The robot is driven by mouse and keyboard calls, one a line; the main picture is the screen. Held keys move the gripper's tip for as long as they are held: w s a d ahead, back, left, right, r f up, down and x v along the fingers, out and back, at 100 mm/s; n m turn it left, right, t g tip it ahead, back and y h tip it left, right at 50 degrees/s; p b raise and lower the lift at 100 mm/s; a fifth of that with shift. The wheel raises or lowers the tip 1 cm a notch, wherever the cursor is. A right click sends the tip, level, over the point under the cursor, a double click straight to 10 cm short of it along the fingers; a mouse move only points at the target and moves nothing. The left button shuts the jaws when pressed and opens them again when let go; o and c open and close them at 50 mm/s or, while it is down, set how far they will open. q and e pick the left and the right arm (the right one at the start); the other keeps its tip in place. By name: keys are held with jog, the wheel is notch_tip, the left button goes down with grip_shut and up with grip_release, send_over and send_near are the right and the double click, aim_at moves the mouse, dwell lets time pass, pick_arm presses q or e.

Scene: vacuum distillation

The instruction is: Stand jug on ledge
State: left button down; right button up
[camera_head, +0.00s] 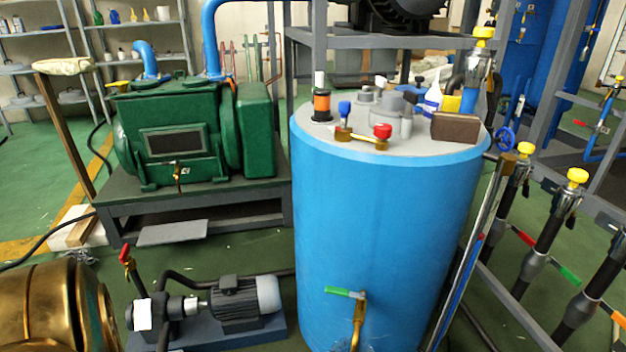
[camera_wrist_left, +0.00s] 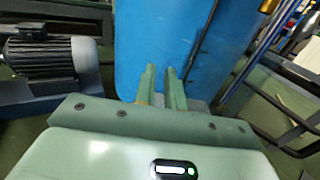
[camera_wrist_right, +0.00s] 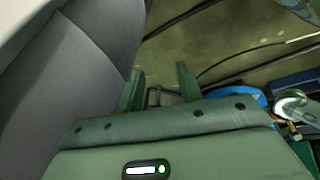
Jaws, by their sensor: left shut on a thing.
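I cannot pick out the jug or the ledge for certain. A small white and blue bottle (camera_head: 432,99) stands upright on the flat grey top of the blue tank (camera_head: 385,220). My left gripper (camera_wrist_left: 160,83) shows only in its wrist view, in front of the blue tank, which also shows there (camera_wrist_left: 190,40). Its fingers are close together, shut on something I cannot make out. My right gripper (camera_wrist_right: 160,85) shows only in its wrist view. Its fingers are apart with nothing seen between them. Neither gripper shows in the head view.
The tank top also holds a brown box (camera_head: 455,127), an orange and black bottle (camera_head: 321,104) and a red-knobbed brass valve (camera_head: 365,138). A green pump (camera_head: 180,140) stands on a frame at left. A small motor (camera_head: 240,300) sits below. Pipes with yellow caps line the right.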

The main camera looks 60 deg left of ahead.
pick_arm(q)
jog(key=shift+f, duration=0.35)
jog(key=c, duration=1.4)
grip_release()
